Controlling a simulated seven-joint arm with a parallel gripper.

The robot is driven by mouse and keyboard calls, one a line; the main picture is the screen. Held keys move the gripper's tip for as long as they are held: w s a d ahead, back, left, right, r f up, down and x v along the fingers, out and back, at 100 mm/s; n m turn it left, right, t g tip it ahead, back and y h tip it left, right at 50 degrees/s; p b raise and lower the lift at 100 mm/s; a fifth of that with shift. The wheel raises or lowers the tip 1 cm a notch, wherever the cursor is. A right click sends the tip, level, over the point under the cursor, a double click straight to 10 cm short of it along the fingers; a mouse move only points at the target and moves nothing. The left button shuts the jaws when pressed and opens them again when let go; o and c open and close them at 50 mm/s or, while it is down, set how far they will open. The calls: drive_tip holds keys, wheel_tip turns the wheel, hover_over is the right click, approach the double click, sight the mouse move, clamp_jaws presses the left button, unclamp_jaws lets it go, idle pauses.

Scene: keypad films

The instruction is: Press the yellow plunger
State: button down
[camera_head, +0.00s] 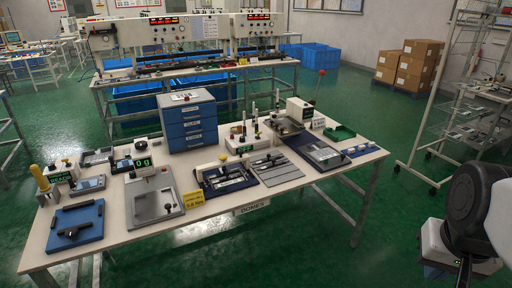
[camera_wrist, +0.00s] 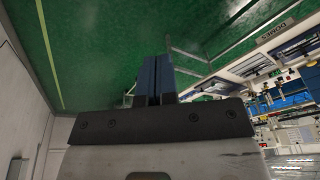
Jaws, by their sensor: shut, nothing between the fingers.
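In the head view my arm is at the far right, well apart from the yellow plunger.
A blue tray (camera_head: 66,237) lies at the bench's front left. A grey plate fixture (camera_head: 143,207) and a yellow sign (camera_head: 193,199) stand to its right. A blue drawer cabinet (camera_head: 188,128) rises at the back. Wire shelving (camera_head: 455,110) stands right, with open floor between.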

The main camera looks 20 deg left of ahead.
drive_tip(key=w+a+r+m+g+y, duration=0.1)
drive_tip(key=w+a+r+m, duration=0.1)
drive_tip(key=w+a, duration=0.7)
drive_tip(key=w+a+r+m+y, duration=0.1)
drive_tip(key=w+a+m+y, duration=0.3)
drive_tip(key=w, duration=0.9)
drive_tip(key=w+a+r+m+g+h, duration=0.1)
drive_tip(key=w+a+r, duration=0.1)
drive_tip(key=w+a, duration=0.75)
drive_tip(key=w+a+f+m+g+y, duration=0.1)
drive_tip(key=w+a+f+m, duration=0.1)
drive_tip(key=w+a+f, duration=0.3)
drive_tip(key=w+a+f+m+g+y, duration=0.1)
drive_tip(key=w+a+f, duration=0.4)
drive_tip(key=w+a, duration=0.6)
drive_tip(key=w+a+f+m+g+y, duration=0.1)
drive_tip(key=w+a+f+m, duration=0.2)
drive_tip(key=a, duration=1.1)
drive_tip(key=shift+w+a+f+m, duration=0.3)
drive_tip(key=shift+w+f, duration=1.2)
drive_tip(key=shift+w, duration=1.5)
drive_tip(key=shift+a+f, duration=0.1)
drive_tip(key=shift+f, duration=0.05)
drive_tip(key=x, duration=1.3)
drive_tip(key=shift+a+f, duration=0.15)
drive_tip(key=shift+a, duration=0.15)
drive_tip(key=shift+s, duration=0.1)
